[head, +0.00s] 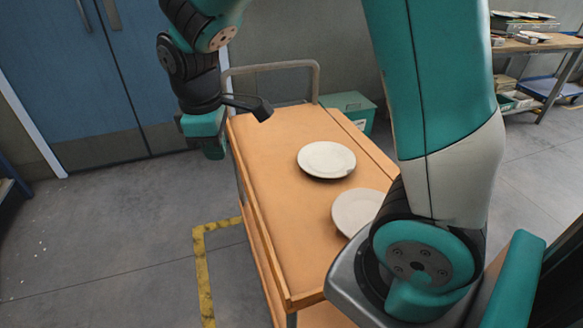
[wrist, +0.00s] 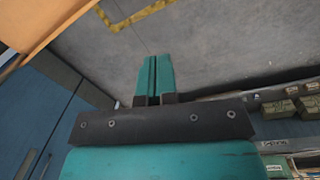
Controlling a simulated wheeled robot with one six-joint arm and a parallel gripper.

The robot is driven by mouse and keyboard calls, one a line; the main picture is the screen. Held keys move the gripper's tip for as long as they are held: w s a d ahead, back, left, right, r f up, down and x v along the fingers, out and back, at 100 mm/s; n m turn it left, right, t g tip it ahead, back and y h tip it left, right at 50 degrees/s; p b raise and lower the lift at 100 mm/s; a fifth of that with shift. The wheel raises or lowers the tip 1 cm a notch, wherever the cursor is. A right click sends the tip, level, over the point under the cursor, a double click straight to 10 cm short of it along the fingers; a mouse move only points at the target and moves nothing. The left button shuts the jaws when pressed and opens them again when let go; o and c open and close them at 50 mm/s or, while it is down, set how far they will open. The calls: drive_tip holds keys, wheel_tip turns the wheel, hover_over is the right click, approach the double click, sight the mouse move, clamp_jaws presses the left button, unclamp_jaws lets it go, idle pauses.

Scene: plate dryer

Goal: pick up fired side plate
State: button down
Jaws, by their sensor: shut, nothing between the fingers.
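Two pale round plates lie on the wooden top of a trolley (head: 265,215) in the head view. One plate (head: 326,159) is whole in view near the trolley's middle. The other plate (head: 356,209) lies nearer to me and is partly hidden by my arm. I cannot tell from their look which one is the fired side plate.
The trolley has a grey rail handle (head: 272,67) at its far end. A green box (head: 349,106) stands behind it. Blue doors (head: 95,75) are at the back left. A workbench (head: 540,43) with goods is at the back right. The floor left of the trolley is clear.

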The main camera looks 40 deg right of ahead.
drive_tip(key=w+d+f+n+g+h, duration=0.1)
drive_tip(key=w+d+f+n+h, duration=0.15)
drive_tip(key=w+d+f, duration=0.5)
drive_tip(key=n+g+h, duration=0.2)
drive_tip(key=h, duration=0.3)
approach(316, 166)
drive_tip(key=a+f, duration=0.1)
drive_tip(key=w+a+f, duration=0.1)
drive_tip(key=a+f, duration=0.1)
drive_tip(key=w+a+f, duration=0.1)
drive_tip(key=shift+a+f, duration=0.15)
drive_tip(key=shift+f, duration=0.25)
drive_tip(key=shift+s+d, duration=0.2)
drive_tip(key=shift+d, duration=0.4)
drive_tip(key=shift+s+d, duration=0.25)
drive_tip(key=shift+d, duration=0.35)
drive_tip(key=shift+s+d+f+p, duration=0.1)
drive_tip(key=shift+s+d+p, duration=0.15)
drive_tip(key=shift+d, duration=0.5)
drive_tip(key=d, duration=0.1)
drive_tip(key=s+d, duration=0.1)
drive_tip(key=d, duration=0.3)
drive_tip(key=shift+s+p, duration=0.4)
